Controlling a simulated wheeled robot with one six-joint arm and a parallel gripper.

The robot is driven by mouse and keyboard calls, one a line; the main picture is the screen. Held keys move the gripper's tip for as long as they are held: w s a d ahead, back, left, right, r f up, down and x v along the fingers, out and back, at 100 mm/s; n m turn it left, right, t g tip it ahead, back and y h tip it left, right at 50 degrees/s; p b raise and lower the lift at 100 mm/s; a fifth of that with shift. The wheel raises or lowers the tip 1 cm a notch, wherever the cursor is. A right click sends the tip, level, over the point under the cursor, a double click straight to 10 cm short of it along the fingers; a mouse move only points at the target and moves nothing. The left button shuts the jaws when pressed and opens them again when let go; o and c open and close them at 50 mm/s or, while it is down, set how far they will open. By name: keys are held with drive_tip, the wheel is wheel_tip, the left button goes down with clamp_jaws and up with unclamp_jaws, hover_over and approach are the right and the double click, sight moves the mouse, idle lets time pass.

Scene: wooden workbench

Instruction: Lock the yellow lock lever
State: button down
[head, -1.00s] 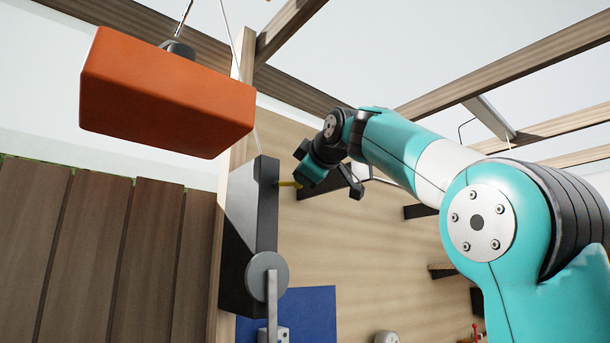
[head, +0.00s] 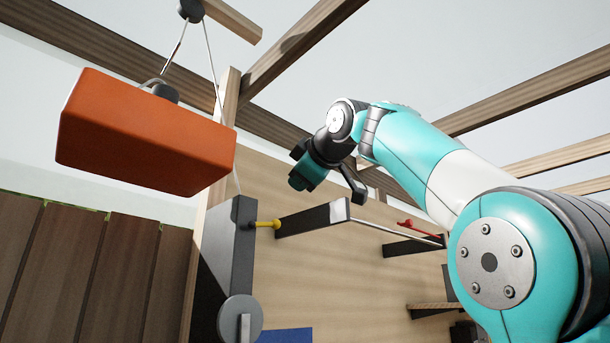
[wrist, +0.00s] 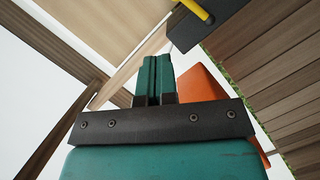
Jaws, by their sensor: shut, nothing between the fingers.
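The yellow lock lever (head: 265,224) sticks out to the right from the upper part of a dark grey winch-like block (head: 228,255) in the head view. In the wrist view the yellow lever (wrist: 196,10) shows at the top edge, cut off by the frame, beside the dark block (wrist: 212,28). My gripper (head: 302,178) is above and to the right of the lever in the head view, apart from it. In the wrist view my gripper's teal fingers (wrist: 155,75) are together with nothing between them.
An orange block (head: 145,132) hangs from a cable at the upper left, close to my gripper in the wrist view. A dark bracket (head: 312,218) with a metal rod and a red piece (head: 412,226) sits right of the lever. Wooden beams (head: 290,45) cross overhead.

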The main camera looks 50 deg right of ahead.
drive_tip(key=shift+p+v, duration=0.45)
drive_tip(key=shift+v, duration=0.7)
drive_tip(key=shift+d, duration=0.1)
